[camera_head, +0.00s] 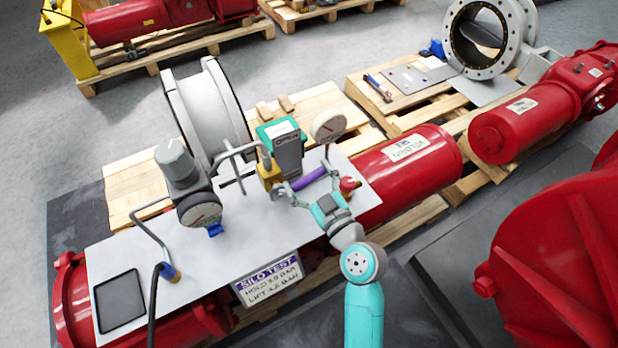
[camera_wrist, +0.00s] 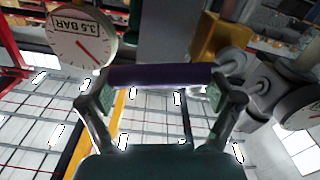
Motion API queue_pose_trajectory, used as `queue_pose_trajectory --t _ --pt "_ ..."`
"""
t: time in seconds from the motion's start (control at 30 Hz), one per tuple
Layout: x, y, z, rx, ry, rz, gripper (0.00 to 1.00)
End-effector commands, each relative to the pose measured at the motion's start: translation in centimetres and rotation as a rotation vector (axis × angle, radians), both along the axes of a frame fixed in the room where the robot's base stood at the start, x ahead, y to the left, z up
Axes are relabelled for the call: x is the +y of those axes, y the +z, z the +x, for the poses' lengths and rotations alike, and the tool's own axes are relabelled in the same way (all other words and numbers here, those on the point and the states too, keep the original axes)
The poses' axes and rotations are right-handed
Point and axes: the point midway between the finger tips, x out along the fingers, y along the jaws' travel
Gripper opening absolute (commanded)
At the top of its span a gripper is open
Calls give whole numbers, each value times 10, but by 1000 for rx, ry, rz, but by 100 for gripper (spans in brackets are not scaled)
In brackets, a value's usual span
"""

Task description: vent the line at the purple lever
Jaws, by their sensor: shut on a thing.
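The purple lever (camera_head: 309,178) stands over the white panel (camera_head: 130,240), beside a yellow block (camera_head: 269,174). My gripper (camera_head: 307,183) is at the lever with a finger toward each end. In the wrist view the lever (camera_wrist: 160,76) lies level across the picture. My gripper (camera_wrist: 160,97) is shut on the lever, with its pads at the two ends. A round gauge (camera_head: 328,127) stands behind the lever. In the wrist view the gauge (camera_wrist: 82,38) is marked 3.5 BAR and has a red needle.
A red knob (camera_head: 348,185) sits close to the right of my gripper. A green and grey box (camera_head: 285,145) stands behind the lever. A second gauge (camera_head: 200,208) with a regulator and bent pipes is to the left. A SILO TEST sign (camera_head: 268,279) hangs at the panel's front.

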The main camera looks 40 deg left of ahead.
Motion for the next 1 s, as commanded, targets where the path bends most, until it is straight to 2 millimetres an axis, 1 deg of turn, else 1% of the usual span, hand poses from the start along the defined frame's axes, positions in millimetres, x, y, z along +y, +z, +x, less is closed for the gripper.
queue_pose_trajectory --t 0.53,0.8,1.0 --pt "9 30 -21 -480 2 -199 28" --pt "14 40 -35 -718 1 -298 28" --pt "19 44 -47 -885 2 -367 28"
